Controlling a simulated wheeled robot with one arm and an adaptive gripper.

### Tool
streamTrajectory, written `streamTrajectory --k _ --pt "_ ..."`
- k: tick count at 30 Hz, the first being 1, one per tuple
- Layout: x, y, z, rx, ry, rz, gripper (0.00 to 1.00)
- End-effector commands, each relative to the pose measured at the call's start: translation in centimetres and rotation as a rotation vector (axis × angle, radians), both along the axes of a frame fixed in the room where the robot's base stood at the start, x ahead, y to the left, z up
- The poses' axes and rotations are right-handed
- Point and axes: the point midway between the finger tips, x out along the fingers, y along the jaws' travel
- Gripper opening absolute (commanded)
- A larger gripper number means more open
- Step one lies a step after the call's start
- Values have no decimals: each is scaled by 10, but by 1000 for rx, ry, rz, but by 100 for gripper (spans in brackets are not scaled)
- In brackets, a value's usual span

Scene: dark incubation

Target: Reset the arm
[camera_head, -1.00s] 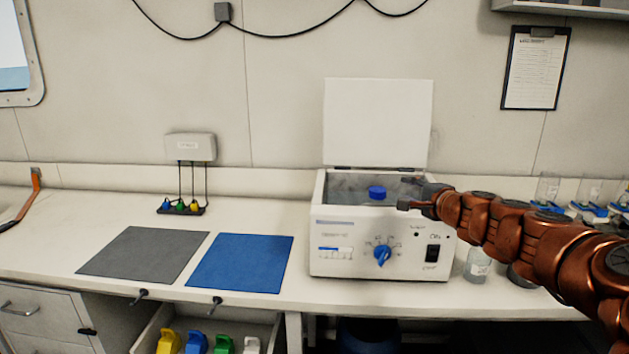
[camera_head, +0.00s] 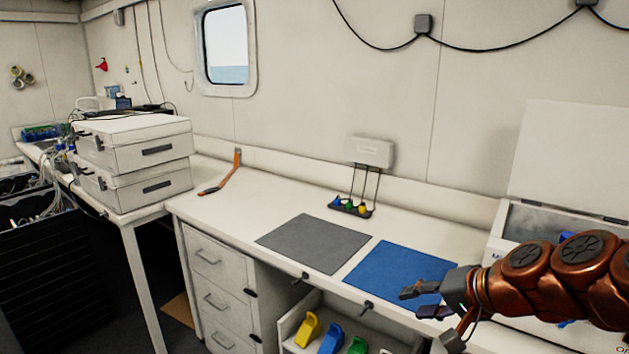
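My copper-coloured arm comes in from the right edge. My gripper (camera_head: 425,300) is in front of the blue mat (camera_head: 385,268), over its lower right part in the picture. Its two dark fingers are spread apart with nothing between them. The white incubator box (camera_head: 508,215) with its raised lid (camera_head: 570,150) is at the right edge, partly hidden behind my arm. Its inside is mostly hidden.
A grey mat (camera_head: 315,243) lies left of the blue one. A small rack (camera_head: 352,209) with coloured pieces stands behind. An open drawer below holds coloured items, including a yellow one (camera_head: 308,329). White cases (camera_head: 135,150) are stacked on the left table. Bare counter (camera_head: 225,212) lies left of the mats.

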Motion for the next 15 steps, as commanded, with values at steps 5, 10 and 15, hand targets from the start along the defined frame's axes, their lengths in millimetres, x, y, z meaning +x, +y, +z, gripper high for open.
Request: streamTrajectory --k 5,10,15 --pt "-80 54 -52 -208 194 267 37" --pt "-169 57 -94 -421 405 465 37" --pt "-232 33 -113 -580 572 563 37"
